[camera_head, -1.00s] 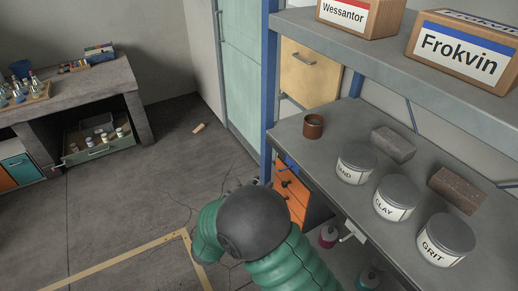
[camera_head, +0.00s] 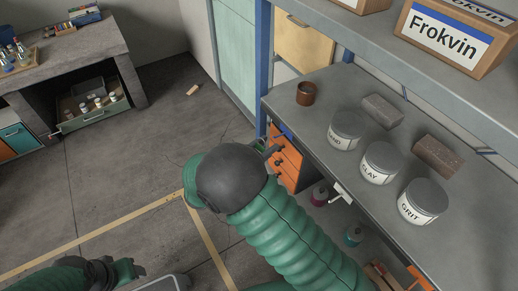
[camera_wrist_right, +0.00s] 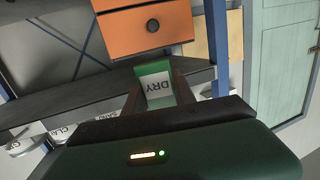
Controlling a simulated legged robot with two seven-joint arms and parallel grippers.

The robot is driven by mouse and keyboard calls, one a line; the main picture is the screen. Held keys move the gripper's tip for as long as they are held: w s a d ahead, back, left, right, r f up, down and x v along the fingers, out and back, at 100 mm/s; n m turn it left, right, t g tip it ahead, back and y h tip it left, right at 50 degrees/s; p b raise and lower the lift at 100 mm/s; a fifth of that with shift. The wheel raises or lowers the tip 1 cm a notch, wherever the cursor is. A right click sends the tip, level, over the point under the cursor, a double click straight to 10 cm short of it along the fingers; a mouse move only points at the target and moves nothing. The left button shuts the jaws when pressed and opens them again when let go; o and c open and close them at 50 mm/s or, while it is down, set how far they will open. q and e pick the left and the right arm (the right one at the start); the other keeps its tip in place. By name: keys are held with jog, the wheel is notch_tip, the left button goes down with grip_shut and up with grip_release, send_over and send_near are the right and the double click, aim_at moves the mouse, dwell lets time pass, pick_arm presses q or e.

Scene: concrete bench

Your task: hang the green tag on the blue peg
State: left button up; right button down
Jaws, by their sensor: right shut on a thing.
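The green tag (camera_wrist_right: 155,82), with a white panel reading DRY, sits between the two brown fingers of my right gripper (camera_wrist_right: 157,90) in the right wrist view. The gripper is shut on it. In the head view, my right arm hides most of that gripper; dark parts of it (camera_head: 270,150) show beside the orange drawers. The tag cannot be made out there. My left gripper (camera_head: 130,268) is at the bottom left of the head view, too small and dark to tell its jaws. I cannot make out the blue peg in either view.
The bench (camera_head: 325,93) holds a brown cup (camera_head: 306,93), labelled cans including GRIT (camera_head: 423,202), and two bricks (camera_head: 437,156). Orange drawers (camera_head: 287,162) are below. A blue post (camera_head: 262,70) stands at its far end. A shelf with boxes (camera_head: 458,42) overhangs it.

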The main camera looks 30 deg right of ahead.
pick_arm(q)
jog(key=shift+d+f+b, duration=0.35)
jog(key=shift+f+b, duration=0.1)
pick_arm(e)
jog(key=shift+w+d+f, duration=0.1)
jog(key=shift+d+f, duration=0.1)
jog(key=shift+d, duration=0.85)
jog(key=shift+w+d+f, duration=0.1)
jog(key=shift+d+f, duration=0.15)
jog(key=shift+d, duration=0.75)
jog(key=shift+w+d+f, duration=0.1)
jog(key=shift+d+f, duration=0.1)
jog(key=shift+d, duration=0.85)
pick_arm(q)
jog(key=shift+a, duration=0.1)
pick_arm(e)
jog(key=c, duration=0.9)
grip_release()
jog(key=shift+c, duration=0.2)
